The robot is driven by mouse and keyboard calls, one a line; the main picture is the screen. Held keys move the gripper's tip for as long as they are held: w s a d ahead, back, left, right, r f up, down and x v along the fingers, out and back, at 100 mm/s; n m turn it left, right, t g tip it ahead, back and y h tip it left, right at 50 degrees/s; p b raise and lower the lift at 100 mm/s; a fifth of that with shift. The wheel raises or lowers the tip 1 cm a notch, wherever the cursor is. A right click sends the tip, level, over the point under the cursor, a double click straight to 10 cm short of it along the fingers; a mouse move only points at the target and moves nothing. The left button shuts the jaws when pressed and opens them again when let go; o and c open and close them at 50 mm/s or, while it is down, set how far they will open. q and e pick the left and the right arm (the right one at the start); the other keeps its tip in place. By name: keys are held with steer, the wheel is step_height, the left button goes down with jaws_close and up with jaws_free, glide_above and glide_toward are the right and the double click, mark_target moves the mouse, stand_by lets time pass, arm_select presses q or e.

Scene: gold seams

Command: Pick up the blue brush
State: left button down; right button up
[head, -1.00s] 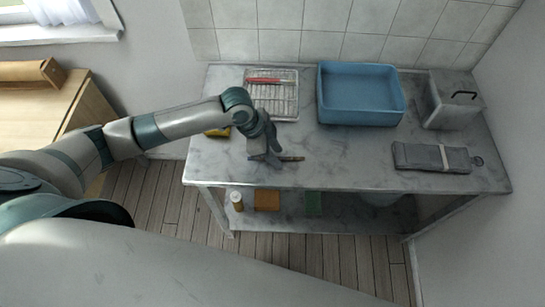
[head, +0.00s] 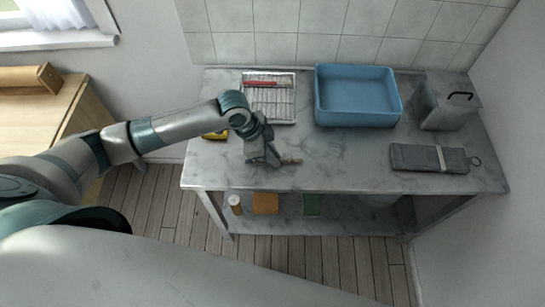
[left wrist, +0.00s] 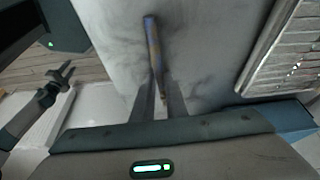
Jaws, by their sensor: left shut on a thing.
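The brush (left wrist: 152,42) is a thin stick with blue and golden-brown colouring in the left wrist view. In the head view its brown end (head: 292,161) shows just right of my left gripper (head: 274,160), near the front of the marble table. My left gripper is shut on the brush, and its two fingers (left wrist: 160,97) close on the stick in the left wrist view. I cannot tell whether the brush is clear of the table. What looks like my right gripper (left wrist: 60,76) shows small and dark at the left of the left wrist view.
On the marble table (head: 330,165) are a wire rack (head: 270,107) with a red-handled tool (head: 266,83), a blue basin (head: 358,88), a grey lidded box (head: 445,104), a grey cloth roll (head: 428,158) and a yellow item (head: 214,135). The front middle is clear.

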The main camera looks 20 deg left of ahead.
arm_select(q)
step_height(320, 180, up, 4)
steer(key=shift+b, duration=0.95)
steer(key=s+d+r+b, duration=0.2)
steer(key=s+d+r, duration=0.3)
steer(key=d, duration=0.5)
steer(key=shift+s+r+b, duration=0.3)
steer(key=shift+s+r, duration=0.1)
steer(key=shift+r, duration=0.55)
